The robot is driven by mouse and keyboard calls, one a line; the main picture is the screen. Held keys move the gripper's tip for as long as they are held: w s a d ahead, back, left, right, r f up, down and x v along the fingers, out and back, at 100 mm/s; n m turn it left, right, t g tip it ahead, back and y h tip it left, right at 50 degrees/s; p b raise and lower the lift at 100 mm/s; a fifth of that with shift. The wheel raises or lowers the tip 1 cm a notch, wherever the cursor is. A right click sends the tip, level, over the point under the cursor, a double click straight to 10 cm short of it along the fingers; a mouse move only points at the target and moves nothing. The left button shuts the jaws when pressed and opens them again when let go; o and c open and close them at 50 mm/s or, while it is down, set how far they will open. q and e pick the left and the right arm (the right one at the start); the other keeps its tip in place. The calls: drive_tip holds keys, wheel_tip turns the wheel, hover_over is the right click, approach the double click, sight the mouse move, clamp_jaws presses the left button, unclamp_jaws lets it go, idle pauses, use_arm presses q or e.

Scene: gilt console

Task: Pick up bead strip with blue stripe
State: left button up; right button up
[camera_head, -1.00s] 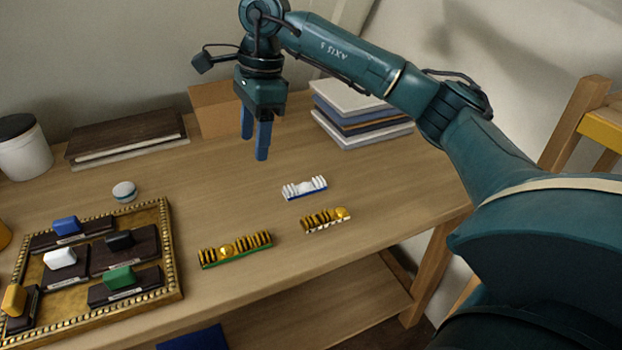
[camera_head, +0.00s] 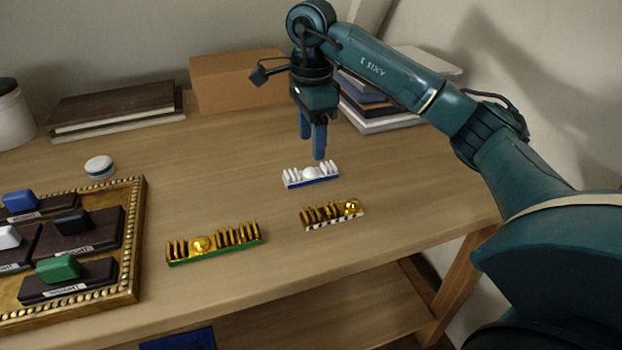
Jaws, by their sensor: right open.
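The bead strip with blue stripe (camera_head: 311,175) is white with a blue band along its front edge. It lies on the wooden table (camera_head: 200,200), right of the middle of the view. My right gripper (camera_head: 312,148) points down just behind and above it, with its blue fingers apart and nothing between them. The fingertips look close to the strip's far side; I cannot tell whether they touch it. My left gripper is not in view.
A gold strip with a green base (camera_head: 215,243) and a gold strip with a black-and-white base (camera_head: 332,214) lie nearer. A gilt tray (camera_head: 130,240) with coloured blocks is at left. Stacked books (camera_head: 375,110) and a cardboard box (camera_head: 235,80) stand behind.

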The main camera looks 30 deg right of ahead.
sight(311, 168)
drive_tip(key=shift+a+f+b, duration=0.1)
drive_tip(key=shift+f+b, duration=0.2)
drive_tip(key=shift+f, duration=2.85)
drive_tip(key=shift+c, duration=0.2)
drive_tip(key=c, duration=1.1)
drive_tip(key=shift+c, duration=0.2)
drive_tip(key=shift+r, duration=0.15)
wheel_tip(311, 168, up, 10)
drive_tip(key=p, duration=0.2)
